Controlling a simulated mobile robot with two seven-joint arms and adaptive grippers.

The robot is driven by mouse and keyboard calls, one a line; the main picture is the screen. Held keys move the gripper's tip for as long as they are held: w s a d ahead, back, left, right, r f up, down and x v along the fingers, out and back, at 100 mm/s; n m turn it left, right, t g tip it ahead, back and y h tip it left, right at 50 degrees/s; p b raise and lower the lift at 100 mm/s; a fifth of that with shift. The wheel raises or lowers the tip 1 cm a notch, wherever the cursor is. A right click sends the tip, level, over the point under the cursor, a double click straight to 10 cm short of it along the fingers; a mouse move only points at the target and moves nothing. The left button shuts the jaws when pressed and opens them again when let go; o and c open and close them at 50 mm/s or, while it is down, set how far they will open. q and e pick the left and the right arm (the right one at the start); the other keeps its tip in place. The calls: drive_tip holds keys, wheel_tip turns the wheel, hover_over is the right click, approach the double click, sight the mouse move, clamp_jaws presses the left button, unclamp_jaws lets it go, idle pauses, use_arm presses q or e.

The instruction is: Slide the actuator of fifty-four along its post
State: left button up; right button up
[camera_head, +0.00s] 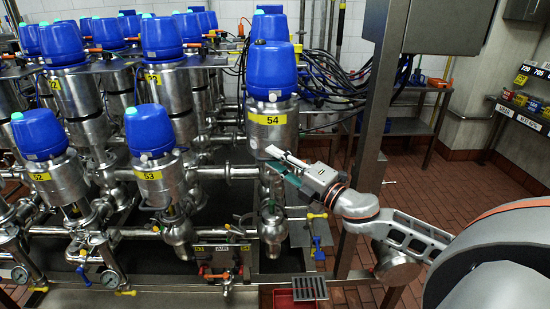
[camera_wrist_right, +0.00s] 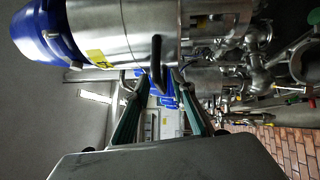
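The actuator of fifty-four (camera_head: 270,118) is a steel cylinder with a blue cap and a yellow label reading 54. It stands upright at the right end of the front row, above a steel valve body and piping. In the right wrist view the actuator (camera_wrist_right: 125,30) lies sideways across the top, blue cap at left. My right gripper (camera_head: 276,162) is just below the actuator's lower edge, in front of the pipework. Contact with the actuator cannot be told. The post is not clearly visible. My left gripper is out of view.
Actuators 53 (camera_head: 154,160) and 52 (camera_head: 165,85) stand to the left among several similar ones. A steel upright (camera_head: 372,130) stands close behind my right arm. A red tray (camera_head: 296,298) is below. Tiled floor (camera_head: 440,180) is open at right.

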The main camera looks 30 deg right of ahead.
drive_tip(key=shift+w, duration=0.2)
clamp_jaws()
